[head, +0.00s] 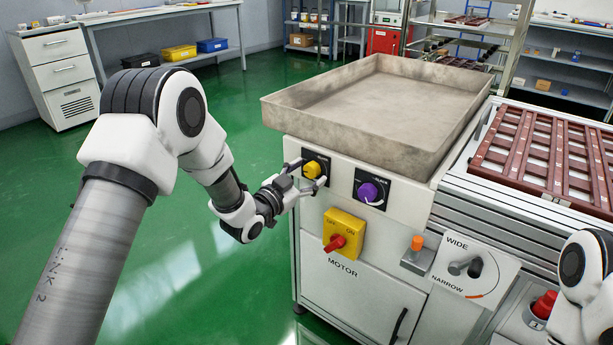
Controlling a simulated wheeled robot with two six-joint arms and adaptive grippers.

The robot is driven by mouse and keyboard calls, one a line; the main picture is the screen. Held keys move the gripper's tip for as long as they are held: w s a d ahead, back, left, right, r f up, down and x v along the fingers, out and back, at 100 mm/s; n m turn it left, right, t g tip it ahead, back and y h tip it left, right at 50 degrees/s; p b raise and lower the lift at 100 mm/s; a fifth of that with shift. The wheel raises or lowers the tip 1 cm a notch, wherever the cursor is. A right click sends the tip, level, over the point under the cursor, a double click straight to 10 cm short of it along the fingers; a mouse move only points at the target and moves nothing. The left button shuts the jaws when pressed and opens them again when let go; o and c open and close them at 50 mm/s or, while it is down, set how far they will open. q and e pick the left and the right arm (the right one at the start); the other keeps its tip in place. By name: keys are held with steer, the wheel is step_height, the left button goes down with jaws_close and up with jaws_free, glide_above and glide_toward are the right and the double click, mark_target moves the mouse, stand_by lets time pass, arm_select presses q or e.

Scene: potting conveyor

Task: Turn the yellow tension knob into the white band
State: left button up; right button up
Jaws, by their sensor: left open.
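The yellow tension knob (312,169) sits on a black dial plate on the front of the white machine cabinet, at the left end below the grey tray. My left gripper (308,178) is open, with its fingers at the yellow knob, one above and one below it. I cannot tell whether the fingers touch the knob. The white band on the dial is not clear, as the plate is small and partly hidden by the fingers. My right arm shows at the lower right edge, but its gripper is out of view.
A purple knob (368,192) is close to the right. Below are a yellow box with a red switch (336,242) and the MOTOR label. An orange button (417,243), a WIDE/NARROW lever (466,267) and a red button (543,305) are further right. The grey tray (345,127) overhangs above.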

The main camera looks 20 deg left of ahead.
arm_select(q)
steer(key=c, duration=1.1)
steer(key=shift+c, duration=0.2)
steer(key=shift+n, duration=0.3)
steer(key=n+p, duration=0.3)
steer(key=n, duration=0.1)
steer(key=shift+r, duration=0.1)
steer(key=n+p, duration=0.2)
steer(key=n, duration=0.3)
steer(key=shift+d+n+p, duration=0.1)
steer(key=shift+n+p, duration=0.2)
steer(key=shift+p, duration=0.05)
steer(key=n+p, duration=0.2)
steer(key=n, duration=0.3)
steer(key=shift+s, duration=0.1)
steer(key=n+p, duration=0.2)
steer(key=n, duration=0.3)
steer(key=shift+n, duration=0.4)
